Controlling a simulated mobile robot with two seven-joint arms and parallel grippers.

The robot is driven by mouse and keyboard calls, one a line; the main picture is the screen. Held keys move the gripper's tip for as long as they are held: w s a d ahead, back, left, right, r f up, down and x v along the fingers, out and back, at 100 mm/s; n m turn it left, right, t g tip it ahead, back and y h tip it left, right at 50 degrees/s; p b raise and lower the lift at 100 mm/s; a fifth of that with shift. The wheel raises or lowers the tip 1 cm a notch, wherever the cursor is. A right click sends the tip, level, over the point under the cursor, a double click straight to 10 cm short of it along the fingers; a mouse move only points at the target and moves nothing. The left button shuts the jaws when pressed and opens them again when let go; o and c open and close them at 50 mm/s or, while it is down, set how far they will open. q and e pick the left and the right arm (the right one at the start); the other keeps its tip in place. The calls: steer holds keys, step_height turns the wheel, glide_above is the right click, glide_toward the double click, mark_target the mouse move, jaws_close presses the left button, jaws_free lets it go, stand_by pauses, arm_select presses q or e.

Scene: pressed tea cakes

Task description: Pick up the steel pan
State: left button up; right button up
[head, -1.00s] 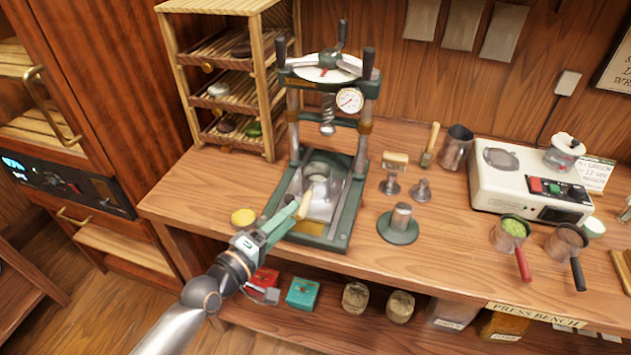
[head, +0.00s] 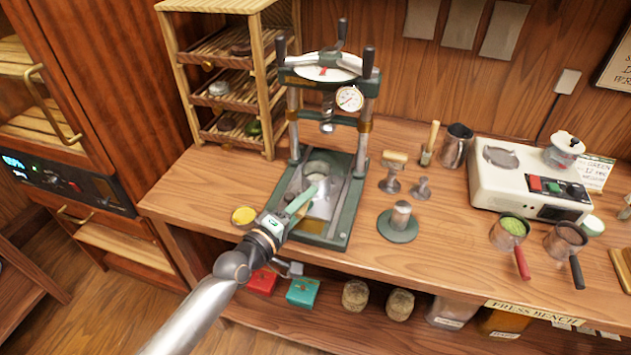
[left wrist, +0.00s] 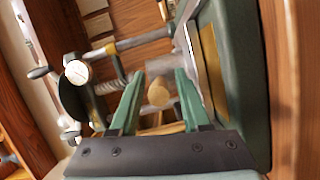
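The steel pan (head: 320,184) sits on the bed of the green press (head: 347,208). In the head view its handle is hidden behind my left gripper (head: 298,206). In the left wrist view the wooden handle (left wrist: 158,92) shows end-on between the two green fingers of my left gripper (left wrist: 157,84), with the blurred pan behind it. The fingers are spread, with a visible gap on each side of the handle. My right gripper is in neither view.
A yellow round tin (head: 243,216) lies close to the left of my gripper. A green-based stand (head: 398,226) is right of the press. Two small pans, one with green contents (head: 511,229), stand further right. A wooden rack (head: 232,70) is at back left.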

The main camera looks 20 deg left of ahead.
arm_select(q)
jaws_close()
stand_by(1.0)
steer(key=shift+r, duration=0.1)
